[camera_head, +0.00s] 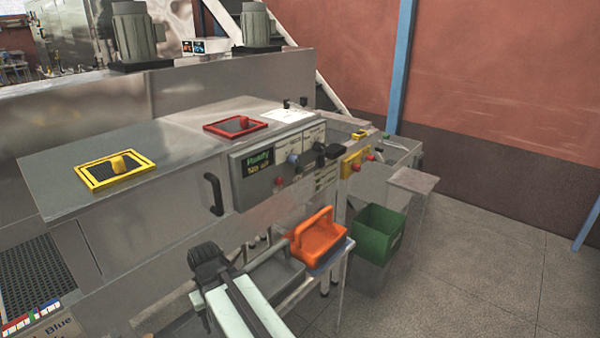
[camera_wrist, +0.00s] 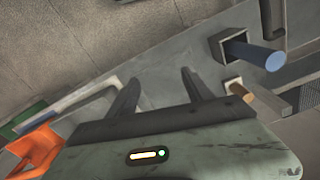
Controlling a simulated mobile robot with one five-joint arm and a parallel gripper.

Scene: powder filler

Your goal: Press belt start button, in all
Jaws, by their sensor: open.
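No button is readably marked as belt start. In the head view, a small green button (camera_head: 387,137) sits at the machine's far right end. A yellow control box (camera_head: 353,161) with red buttons is just left of it, on the front face. In the wrist view, my gripper (camera_wrist: 160,77) is open, its two dark fingers apart with nothing between them. A blue round knob (camera_wrist: 256,53) stands out from the grey panel to their right. The gripper's fingers cannot be clearly made out in the head view, and neither button can be picked out in the wrist view.
An orange basket (camera_head: 318,241) and a green bin (camera_head: 377,232) stand below, right of my arm. A black handle (camera_head: 213,194) sticks out left of the panel. Floor at right is clear.

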